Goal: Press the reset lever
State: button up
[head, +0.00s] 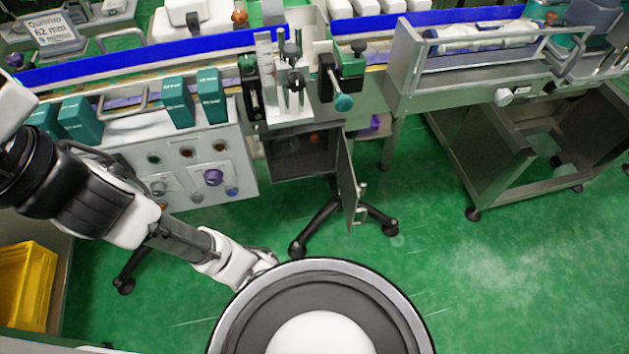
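No part is clearly marked as the reset lever, so I cannot tell which one it is. My gripper (264,262) is low in the head view, below and apart from the panel. Its fingers are too small and partly hidden to judge.
A conveyor with blue rails (150,58) runs across the back. Teal boxes (178,102) stand on the ledge above the panel. Black wheeled feet (375,218) stand below the door. A metal cart frame (520,150) is at right. Green floor (480,290) is clear at lower right.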

aim_at(313, 138)
jog(key=l+u, duration=0.4)
jog(key=k+l+u, duration=0.1)
jog(key=l+u, duration=0.3)
jog(key=k+l, duration=0.1)
jog(key=l, duration=0.25)
jog(key=k+l+u, duration=0.1)
jog(key=l, duration=0.25)
jog(key=k+l+u, duration=0.1)
jog(key=l, duration=0.25)
jog(key=k+l, duration=0.2)
jog(key=l, duration=0.15)
